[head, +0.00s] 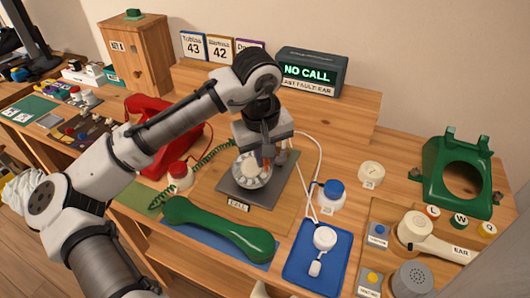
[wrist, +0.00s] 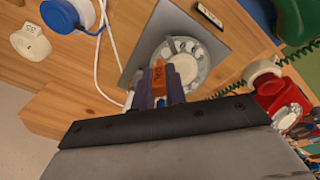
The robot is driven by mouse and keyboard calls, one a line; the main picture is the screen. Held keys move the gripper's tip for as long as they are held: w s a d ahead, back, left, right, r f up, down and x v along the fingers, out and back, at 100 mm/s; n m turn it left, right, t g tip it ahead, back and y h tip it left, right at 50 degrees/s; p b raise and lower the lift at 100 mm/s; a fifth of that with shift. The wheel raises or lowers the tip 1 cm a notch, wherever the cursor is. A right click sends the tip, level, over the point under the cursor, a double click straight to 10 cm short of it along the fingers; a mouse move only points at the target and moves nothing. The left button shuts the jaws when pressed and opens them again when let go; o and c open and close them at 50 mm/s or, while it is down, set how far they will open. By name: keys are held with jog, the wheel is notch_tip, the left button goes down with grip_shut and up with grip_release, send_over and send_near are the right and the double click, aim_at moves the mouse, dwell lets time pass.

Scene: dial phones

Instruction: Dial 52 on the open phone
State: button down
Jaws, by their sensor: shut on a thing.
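The open phone shows as a white round dial (head: 246,172) with finger holes on a grey base plate (head: 240,197), near the middle of the table. In the wrist view the dial (wrist: 197,58) lies just beyond my fingertips. My gripper (head: 266,157) is above the dial's right side, pointing down. It is shut on a small orange piece (wrist: 158,77) with a dark marking, held upright between the fingers. I cannot tell whether the orange piece touches the dial. The fingers hide part of the dial.
A green handset (head: 220,228) lies in front of the plate. A red phone (head: 160,130) stands left, a green shell (head: 459,172) right. A blue tray (head: 316,270) and a blue-topped jar (head: 332,193) are at front right. The display (head: 311,73) reads NO CALL.

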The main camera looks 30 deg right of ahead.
jog(key=shift+a, duration=0.1)
jog(key=shift+s+a+f, duration=0.25)
jog(key=shift+s+a, duration=0.1)
